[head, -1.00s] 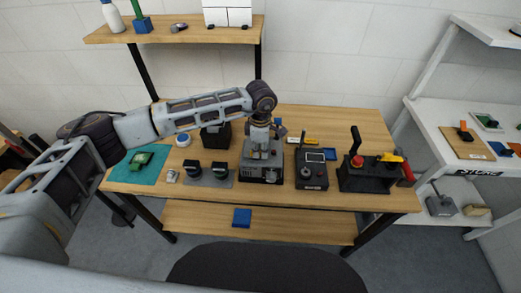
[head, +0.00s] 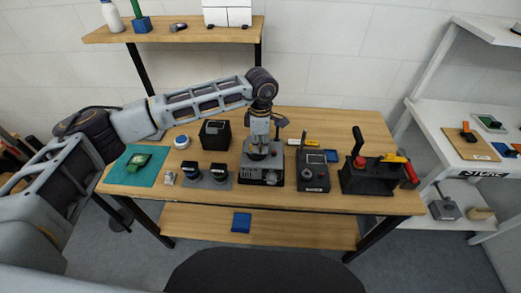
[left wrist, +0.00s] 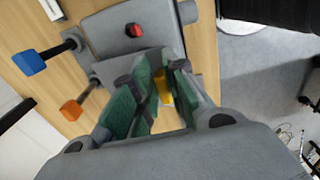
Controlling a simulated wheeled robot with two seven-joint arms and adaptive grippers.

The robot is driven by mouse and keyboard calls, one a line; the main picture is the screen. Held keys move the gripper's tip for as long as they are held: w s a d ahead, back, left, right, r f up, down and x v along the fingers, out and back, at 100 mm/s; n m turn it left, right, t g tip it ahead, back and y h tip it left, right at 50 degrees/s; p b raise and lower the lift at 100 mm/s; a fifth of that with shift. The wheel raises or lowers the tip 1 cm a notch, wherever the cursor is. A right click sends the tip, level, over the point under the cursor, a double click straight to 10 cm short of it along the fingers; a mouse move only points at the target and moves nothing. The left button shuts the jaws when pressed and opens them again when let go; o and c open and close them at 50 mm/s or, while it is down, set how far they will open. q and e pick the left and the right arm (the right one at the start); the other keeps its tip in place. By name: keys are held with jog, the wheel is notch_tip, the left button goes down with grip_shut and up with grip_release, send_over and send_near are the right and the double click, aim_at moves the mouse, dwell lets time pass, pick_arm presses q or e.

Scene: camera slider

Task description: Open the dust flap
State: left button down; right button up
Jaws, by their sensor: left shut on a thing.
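My left gripper (head: 259,150) points down over a grey boxy device (head: 262,177) in the middle of the table. In the left wrist view, its green-padded fingers (left wrist: 158,78) close around a small yellow piece (left wrist: 163,90); whether this is part of the dust flap is unclear. Beyond the fingers, a grey housing (left wrist: 110,35) carries a red round knob (left wrist: 134,30). Levers with a blue end (left wrist: 30,62) and an orange end (left wrist: 71,110) stick out beside it. The gripper hides part of the device's top in the head view. My right gripper is not in view.
A green mat (head: 118,177) lies at the left end.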

aim_at(261, 143)
pick_arm(q)
jog(key=shift+w+r+g+b, duration=0.45)
jog(key=shift+w+r+g, duration=0.35)
jog(key=shift+w+g, duration=0.25)
jog(key=shift+w+a+r+g+b, duration=0.1)
jog(key=shift+w+r+g+b, duration=0.25)
jog(key=shift+w+g, duration=0.45)
jog(key=shift+g, duration=0.25)
jog(key=c, duration=1.6)
grip_release()
jog(key=shift+o, duration=0.6)
jog(key=shift+w, duration=0.3)
jog(key=shift+s+r, duration=0.1)
jog(key=shift+s, duration=0.1)
